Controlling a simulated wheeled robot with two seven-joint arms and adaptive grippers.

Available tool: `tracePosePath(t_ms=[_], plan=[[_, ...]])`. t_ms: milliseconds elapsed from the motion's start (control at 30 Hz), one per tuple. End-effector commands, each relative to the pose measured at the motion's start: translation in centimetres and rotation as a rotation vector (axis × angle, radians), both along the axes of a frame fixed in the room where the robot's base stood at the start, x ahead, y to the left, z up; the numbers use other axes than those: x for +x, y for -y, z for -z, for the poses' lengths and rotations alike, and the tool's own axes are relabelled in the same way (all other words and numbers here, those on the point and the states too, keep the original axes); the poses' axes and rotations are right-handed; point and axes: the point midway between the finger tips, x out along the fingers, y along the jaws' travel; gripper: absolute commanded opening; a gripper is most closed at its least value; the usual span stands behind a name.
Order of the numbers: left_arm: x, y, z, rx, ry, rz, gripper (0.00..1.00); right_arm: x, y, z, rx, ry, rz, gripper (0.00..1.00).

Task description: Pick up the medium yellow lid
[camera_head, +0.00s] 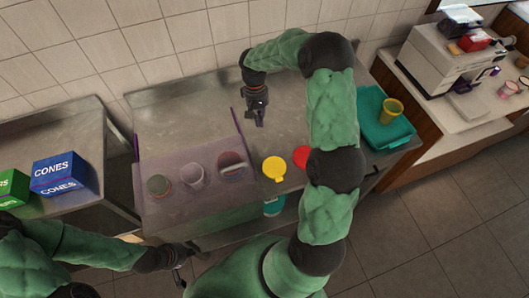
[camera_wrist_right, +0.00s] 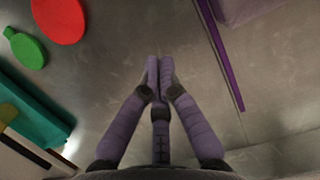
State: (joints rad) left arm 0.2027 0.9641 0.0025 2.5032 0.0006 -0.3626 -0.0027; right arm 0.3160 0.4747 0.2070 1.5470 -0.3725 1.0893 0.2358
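The yellow lid (camera_head: 274,168), round with a small tab, lies flat on the steel counter in the head view. It is not in the right wrist view. My right gripper (camera_head: 258,121) is above the counter, farther back than the yellow lid and apart from it. In the right wrist view its fingertips (camera_wrist_right: 160,62) are together with nothing between them. A red lid (camera_head: 301,156) lies just right of the yellow one, partly hidden by my right arm; it also shows in the right wrist view (camera_wrist_right: 58,18). My left gripper (camera_head: 181,277) is low at the front, away from the lids.
A purple-edged clear guard (camera_head: 190,165) stands left of the yellow lid, with several tubs behind it. A green lid (camera_wrist_right: 27,50) lies near the red one. A teal tray (camera_head: 373,105) with a yellow cup (camera_head: 391,111) is at right.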

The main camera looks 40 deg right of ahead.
Motion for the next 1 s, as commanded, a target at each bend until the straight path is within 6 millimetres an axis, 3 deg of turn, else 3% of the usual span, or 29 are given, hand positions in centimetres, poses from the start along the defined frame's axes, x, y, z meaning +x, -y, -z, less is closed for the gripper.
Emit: tracePosePath(t_ms=[267, 733, 1000], plan=[[0.0, 0.0, 0.7, 0.000, 0.000, 0.000, 0.00, -0.4, -0.1, 2.2, 0.001, -0.002, 0.000, 0.00], [0.0, 0.0, 1.6, 0.000, 0.000, 0.000, 0.00, -2.5, -0.8, 10.5, 0.001, -0.004, 0.000, 0.00], [0.0, 0.0, 1.5, 0.000, 0.000, 0.000, 0.00, -5.4, -1.7, 10.2, 0.000, 0.000, 0.000, 0.00]])
